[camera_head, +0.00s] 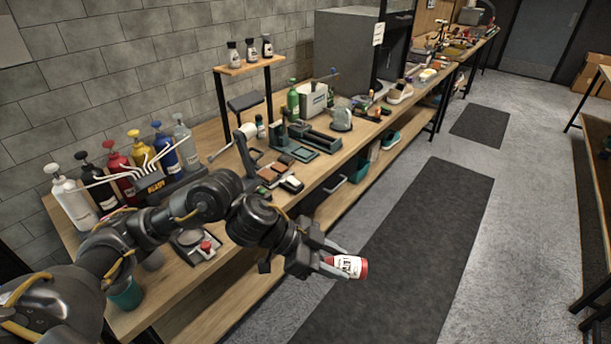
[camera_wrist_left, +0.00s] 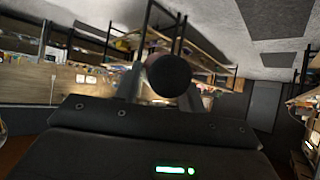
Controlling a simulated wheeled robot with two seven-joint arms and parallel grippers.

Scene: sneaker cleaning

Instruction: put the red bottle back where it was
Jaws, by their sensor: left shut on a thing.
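The red bottle (camera_head: 348,266), with a white label, is in my left gripper (camera_head: 335,262), which is shut on it. The bottle lies tilted onto its side, out past the bench's front edge and above the dark floor mat. In the left wrist view a dark round end of the held thing (camera_wrist_left: 168,75) shows between the fingers. A different red pump bottle (camera_head: 118,172) stands in the row of pump bottles at the back left of the bench. My right gripper is not in view.
The wooden bench (camera_head: 232,194) runs along the wall. A black rack (camera_head: 160,188), a green bottle (camera_head: 293,103), a green-grey tool stand (camera_head: 310,140) and a teal cup (camera_head: 124,293) stand on it. Small dark bottles (camera_head: 250,50) sit on a raised shelf. The floor mat (camera_head: 410,240) is clear.

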